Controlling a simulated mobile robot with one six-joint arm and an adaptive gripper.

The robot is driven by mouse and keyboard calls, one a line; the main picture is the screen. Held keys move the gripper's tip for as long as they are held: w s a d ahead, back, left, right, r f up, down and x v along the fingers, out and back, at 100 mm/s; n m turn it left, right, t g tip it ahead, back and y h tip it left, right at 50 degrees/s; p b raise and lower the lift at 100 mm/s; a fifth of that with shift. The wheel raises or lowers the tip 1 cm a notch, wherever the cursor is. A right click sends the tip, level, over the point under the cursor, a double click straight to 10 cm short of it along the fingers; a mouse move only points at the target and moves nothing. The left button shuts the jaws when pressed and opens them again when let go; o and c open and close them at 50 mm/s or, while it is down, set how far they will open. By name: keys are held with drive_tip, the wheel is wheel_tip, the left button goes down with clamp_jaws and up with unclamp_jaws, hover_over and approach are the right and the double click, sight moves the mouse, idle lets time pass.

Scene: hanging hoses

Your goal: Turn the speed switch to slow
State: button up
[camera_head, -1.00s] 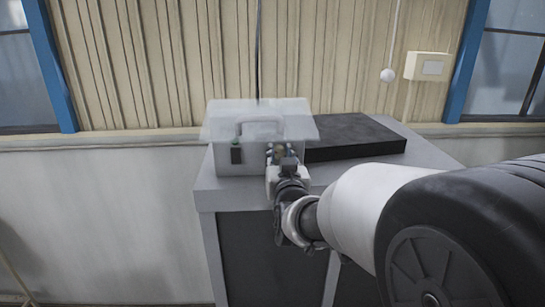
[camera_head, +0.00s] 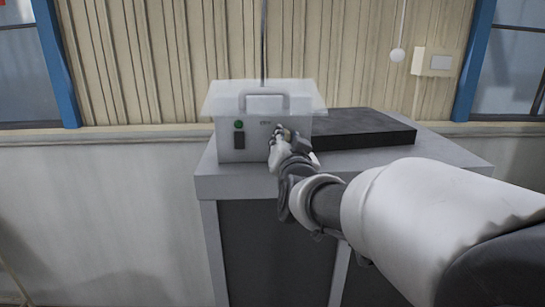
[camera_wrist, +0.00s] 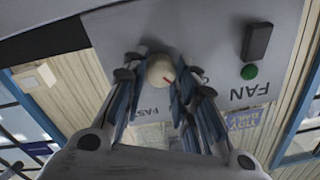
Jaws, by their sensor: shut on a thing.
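The speed switch is a round, pale knob (camera_wrist: 160,68) with a red mark, on the front of a light grey fan control box (camera_head: 224,142). In the wrist view the red mark points to the lower right. A partly hidden "FAST" label (camera_wrist: 152,111) shows below the knob; other lettering beside it is covered by my fingers. My gripper (camera_wrist: 166,76) has its fingers on both sides of the knob and is shut on it. In the head view my gripper (camera_head: 280,136) is at the right part of the box front and hides the knob.
A green button (camera_head: 238,125) and a black rocker switch (camera_head: 239,140) sit left on the box front; "FAN" (camera_wrist: 249,92) is printed by them. The box stands on a grey cabinet (camera_head: 240,187), beside a flat black slab (camera_head: 360,130). A wall box (camera_head: 433,63) hangs at right.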

drive_tip(key=m+b, duration=0.3)
drive_tip(key=shift+f+b, duration=0.2)
drive_tip(key=shift+b, duration=0.15)
drive_tip(key=shift+c, duration=0.2)
drive_tip(key=shift+r+m+b, duration=0.15)
drive_tip(key=shift+m+b, duration=0.6)
drive_tip(key=shift+m, duration=0.05)
drive_tip(key=o, duration=1.1)
drive_tip(key=s, duration=1.2)
drive_tip(key=shift+a, duration=0.1)
